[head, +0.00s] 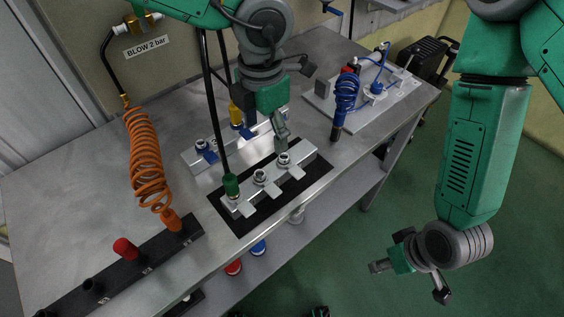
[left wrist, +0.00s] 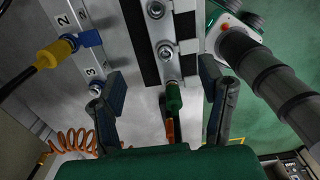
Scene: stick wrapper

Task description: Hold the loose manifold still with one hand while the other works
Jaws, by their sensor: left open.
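The loose manifold (head: 272,178) is a silver bar with several round ports, lying on a black mat (head: 240,223). A green plug (head: 231,185) with a black hose stands at its near left end. My left gripper (head: 291,103) is open above the manifold's far side. In the left wrist view, the manifold (left wrist: 162,38) and green plug (left wrist: 174,98) show between the spread fingers of the left gripper (left wrist: 165,88); I cannot tell whether a finger touches the bar. My right gripper (head: 410,277) hangs open and empty, right of the table.
A second bar (head: 197,160) behind carries blue and yellow fittings (head: 236,114). An orange coiled hose (head: 146,155) runs to a dark rack (head: 95,275) with a red plug (head: 125,248). A blue coil (head: 346,92) stands by a plate at the back right.

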